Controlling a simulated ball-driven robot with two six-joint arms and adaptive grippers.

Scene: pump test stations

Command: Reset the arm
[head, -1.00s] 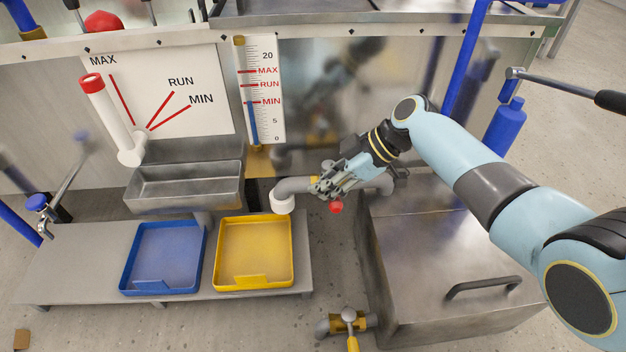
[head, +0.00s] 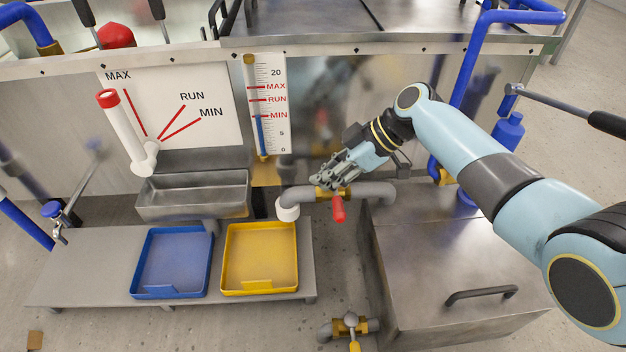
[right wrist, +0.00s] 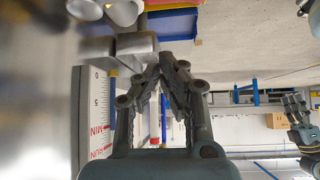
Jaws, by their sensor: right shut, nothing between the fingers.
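My right arm reaches in from the right in the head view. Its gripper (head: 318,182) is shut and empty, just above and behind the grey pipe with a brass valve (head: 330,194). The valve's red handle (head: 338,209) points down toward the floor, clear of the fingers. In the right wrist view the right gripper's fingers (right wrist: 166,62) meet at the tips, with nothing between them. A dark gripper on a light blue arm, seemingly my left one (right wrist: 298,108), shows at the right edge of that view; its jaw state is unclear.
A steel box with a handle (head: 480,294) stands below my right forearm. A blue tray (head: 143,262) and a yellow tray (head: 226,262) sit on a low grey bench (head: 90,285). A steel trough (head: 190,195), white lever (head: 125,132) and level gauge (head: 270,130) are at the panel.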

